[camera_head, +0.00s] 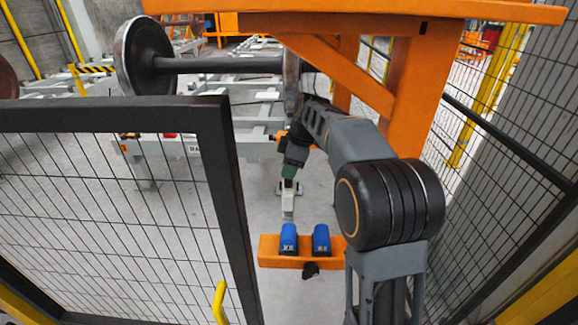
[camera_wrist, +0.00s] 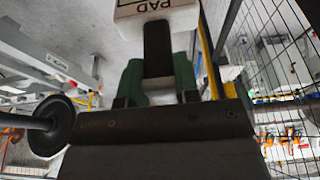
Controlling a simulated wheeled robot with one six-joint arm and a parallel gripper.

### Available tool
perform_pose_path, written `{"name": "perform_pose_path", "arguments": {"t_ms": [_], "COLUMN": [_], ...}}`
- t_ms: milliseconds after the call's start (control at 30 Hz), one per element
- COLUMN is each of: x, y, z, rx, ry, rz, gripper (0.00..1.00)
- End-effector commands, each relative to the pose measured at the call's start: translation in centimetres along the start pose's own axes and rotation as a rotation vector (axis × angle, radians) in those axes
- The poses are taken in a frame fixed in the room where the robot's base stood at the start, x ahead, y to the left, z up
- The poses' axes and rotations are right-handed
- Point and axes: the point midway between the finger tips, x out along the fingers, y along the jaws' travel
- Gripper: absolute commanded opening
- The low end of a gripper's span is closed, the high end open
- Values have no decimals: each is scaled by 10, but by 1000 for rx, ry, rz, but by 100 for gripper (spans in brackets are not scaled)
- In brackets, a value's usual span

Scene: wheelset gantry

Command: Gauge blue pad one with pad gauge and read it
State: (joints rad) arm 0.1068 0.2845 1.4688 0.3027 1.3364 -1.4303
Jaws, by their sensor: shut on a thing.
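My gripper (camera_head: 290,171) has green fingers and is shut on the pad gauge (camera_head: 287,200). In the wrist view the gripper (camera_wrist: 158,66) clasps the gauge's black grip, and the gauge's white body (camera_wrist: 150,9) with the letters "PAD" lies beyond the fingertips. In the head view the gauge points down, its lower end just above or behind the left blue pad (camera_head: 288,239); I cannot tell whether they touch. A second blue pad (camera_head: 321,240) stands to its right. Both have small marks on their front faces, too small to read. No gauge reading is visible.
The pads sit on an orange beam (camera_head: 268,250). A dark-framed mesh gate (camera_head: 222,170) stands close on the left, and mesh fencing (camera_head: 500,190) on the right. An orange gantry post (camera_head: 410,90) rises behind my arm. A wheelset (camera_head: 148,60) rests at the back left.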

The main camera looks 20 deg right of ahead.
Motion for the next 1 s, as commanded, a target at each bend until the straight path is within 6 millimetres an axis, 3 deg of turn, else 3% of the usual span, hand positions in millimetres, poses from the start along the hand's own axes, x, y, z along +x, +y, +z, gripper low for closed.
{"name": "perform_pose_path", "arguments": {"t_ms": [367, 1000], "x": [4, 50], "y": [0, 1], "z": [4, 19], "rx": [1, 3], "ry": [2, 2], "rz": [1, 2], "gripper": [0, 0]}}
